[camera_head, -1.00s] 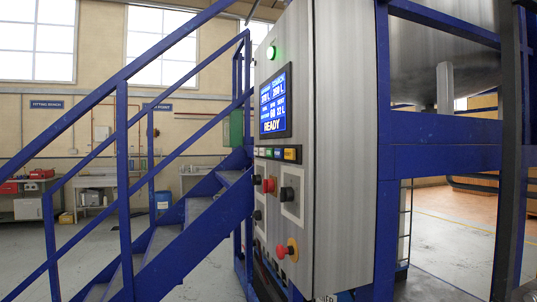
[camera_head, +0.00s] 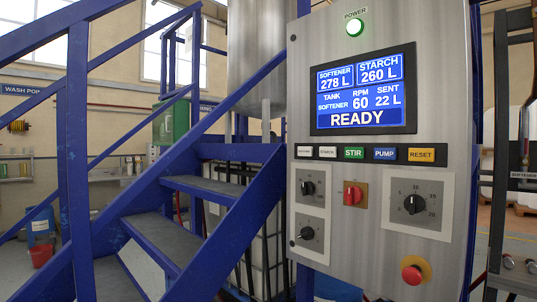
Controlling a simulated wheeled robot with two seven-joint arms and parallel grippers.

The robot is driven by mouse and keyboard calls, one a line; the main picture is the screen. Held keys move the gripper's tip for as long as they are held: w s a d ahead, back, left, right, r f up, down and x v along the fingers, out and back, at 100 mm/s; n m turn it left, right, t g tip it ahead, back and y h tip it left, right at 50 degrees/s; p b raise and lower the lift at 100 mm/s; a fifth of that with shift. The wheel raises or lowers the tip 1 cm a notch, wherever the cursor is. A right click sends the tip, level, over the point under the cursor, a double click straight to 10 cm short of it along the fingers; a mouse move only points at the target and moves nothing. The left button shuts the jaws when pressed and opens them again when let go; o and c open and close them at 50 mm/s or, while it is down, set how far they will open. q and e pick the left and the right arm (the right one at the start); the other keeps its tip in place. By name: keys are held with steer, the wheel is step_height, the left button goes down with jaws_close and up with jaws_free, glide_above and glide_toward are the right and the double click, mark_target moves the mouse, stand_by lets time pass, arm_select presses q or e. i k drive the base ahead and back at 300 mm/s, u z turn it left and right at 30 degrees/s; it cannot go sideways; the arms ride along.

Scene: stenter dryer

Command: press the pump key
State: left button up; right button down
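The pump key (camera_head: 385,154) is a small blue key labelled PUMP. It sits in the row of keys under the screen on the grey control panel (camera_head: 450,100), between the green STIR key (camera_head: 354,153) and the orange RESET key (camera_head: 421,155). The screen (camera_head: 362,90) reads softener 278 L, starch 260 L, tank softener, RPM 60, sent 22 L, READY. The green power lamp (camera_head: 354,27) is lit. Neither of my grippers shows.
Below the keys are black knobs (camera_head: 414,204), a red switch (camera_head: 354,194) and a red emergency button (camera_head: 412,275). Blue-railed steps (camera_head: 165,240) rise on the left of the panel. A dark metal frame (camera_head: 500,150) stands at the right edge.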

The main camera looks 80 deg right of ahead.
mark_target(380, 153)
steer(key=i, duration=1.2)
steer(key=z, duration=2.95)
